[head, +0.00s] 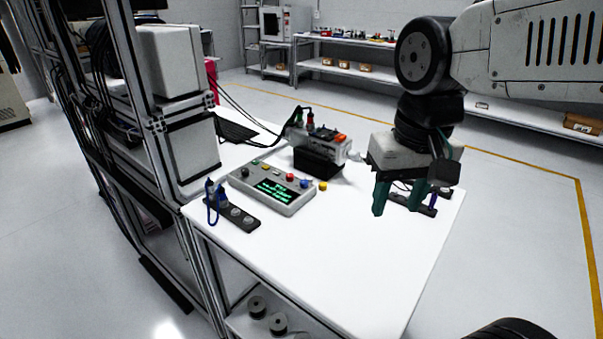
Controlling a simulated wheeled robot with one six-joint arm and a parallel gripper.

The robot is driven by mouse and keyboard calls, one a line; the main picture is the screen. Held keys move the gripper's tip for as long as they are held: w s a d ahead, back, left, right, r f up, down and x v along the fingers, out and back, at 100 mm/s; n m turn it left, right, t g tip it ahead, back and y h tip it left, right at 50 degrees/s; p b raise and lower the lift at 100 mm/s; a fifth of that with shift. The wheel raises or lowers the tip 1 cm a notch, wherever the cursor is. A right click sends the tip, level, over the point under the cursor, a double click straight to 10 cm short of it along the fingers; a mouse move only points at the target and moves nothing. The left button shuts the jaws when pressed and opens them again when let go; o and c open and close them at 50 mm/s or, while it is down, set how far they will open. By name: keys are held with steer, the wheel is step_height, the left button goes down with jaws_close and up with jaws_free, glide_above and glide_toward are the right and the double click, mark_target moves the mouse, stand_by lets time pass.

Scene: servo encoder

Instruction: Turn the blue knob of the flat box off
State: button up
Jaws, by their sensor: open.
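The flat box (262,201) is a light grey panel with a dark screen showing green text, lying on the white table. Its blue knob (289,177) sits on the top face near the far right edge, beside a red knob (304,183). The knob is too small here to tell which way it points. My gripper (399,198) hangs with its green fingers pointing down over the right part of the table. It is open, with nothing visible between its fingers, and is to the right of the flat box and apart from it.
A dark-based device (318,160) with cables and coloured plugs stands behind the flat box. A black socket strip (237,214) with blue plugs lies at its left. Another strip (428,210) lies behind my gripper. The table's front (345,270) is clear.

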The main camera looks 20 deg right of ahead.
steer(key=w+m, duration=0.3)
steer(key=w, duration=0.7)
steer(key=m+g, duration=0.1)
steer(key=m, duration=0.6)
glide_toward(304, 181)
steer(key=shift+s+f, duration=0.1)
steer(key=shift+f, duration=0.35)
step_height(304, 181, down, 8)
steer(key=shift+r, duration=0.2)
jaws_close()
